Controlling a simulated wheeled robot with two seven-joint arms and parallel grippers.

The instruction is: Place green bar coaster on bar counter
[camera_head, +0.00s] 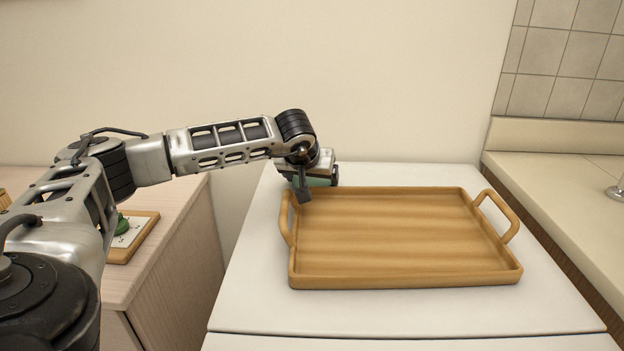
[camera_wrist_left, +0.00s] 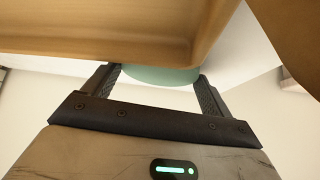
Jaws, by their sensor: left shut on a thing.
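My left gripper (camera_head: 319,184) is at the back left corner of the wooden tray, over the white surface. It is shut on the green bar coaster (camera_head: 316,181), of which only a small green part shows between the fingers. In the left wrist view the coaster (camera_wrist_left: 158,76) is a rounded green edge between the two fingers, partly hidden by wood. I cannot tell whether it touches the white surface. A beige counter (camera_head: 590,205) runs along the right; I cannot tell which surface is the bar counter. My right gripper is not in view.
The wooden tray (camera_head: 400,279) with two handles stands empty on the white surface (camera_head: 400,312), close to my gripper. A wooden cabinet (camera_head: 175,240) at the left carries a framed board (camera_head: 140,232) with a green piece. Free white surface lies in front of and behind the tray.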

